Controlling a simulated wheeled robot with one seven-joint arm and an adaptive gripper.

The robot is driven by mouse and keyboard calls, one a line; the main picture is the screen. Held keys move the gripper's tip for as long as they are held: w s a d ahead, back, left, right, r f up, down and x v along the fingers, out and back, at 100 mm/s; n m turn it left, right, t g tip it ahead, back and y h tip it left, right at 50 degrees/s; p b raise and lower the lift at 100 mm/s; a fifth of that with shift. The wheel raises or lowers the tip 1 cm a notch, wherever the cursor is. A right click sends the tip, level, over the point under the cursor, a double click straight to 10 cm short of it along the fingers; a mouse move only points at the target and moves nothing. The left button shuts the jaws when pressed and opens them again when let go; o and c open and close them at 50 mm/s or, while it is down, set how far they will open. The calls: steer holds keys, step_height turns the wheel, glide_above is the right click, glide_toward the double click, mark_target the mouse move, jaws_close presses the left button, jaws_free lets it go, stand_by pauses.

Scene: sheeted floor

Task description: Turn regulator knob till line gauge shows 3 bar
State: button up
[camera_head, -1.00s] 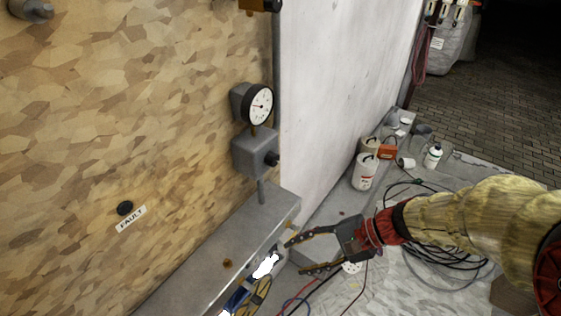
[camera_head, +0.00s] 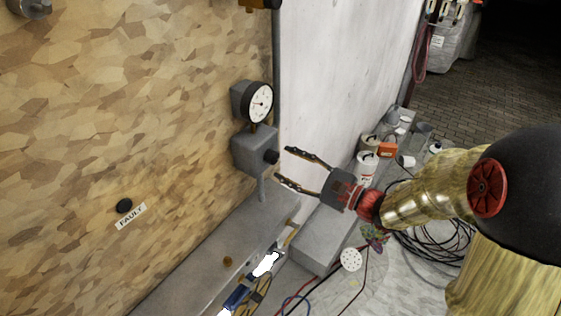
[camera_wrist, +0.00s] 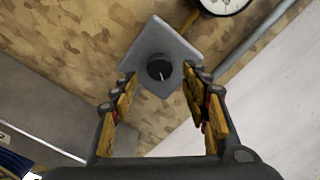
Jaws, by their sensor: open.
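The regulator is a grey box with a black round knob (camera_head: 271,157) on its front face. In the wrist view the knob (camera_wrist: 159,69) has a pale pointer mark and lies ahead of and between the open fingers, apart from them. The line gauge (camera_head: 259,102), a white dial with a black rim, sits above the box; its needle reading is too small to tell. Part of the gauge (camera_wrist: 224,3) shows at the top of the wrist view. My gripper (camera_head: 282,163) is open and empty, its fingertips just right of the knob.
A grey ledge (camera_head: 215,255) runs below the regulator, with cables and a blue item under it. A vertical pipe (camera_head: 277,60) stands behind the gauge, beside a white wall (camera_head: 340,60). Cans and containers (camera_head: 367,165) stand on the sheeted floor at right.

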mark_target(276, 159)
steer(key=shift+x, duration=1.55)
steer(key=shift+c, duration=0.6)
steer(key=c, duration=1)
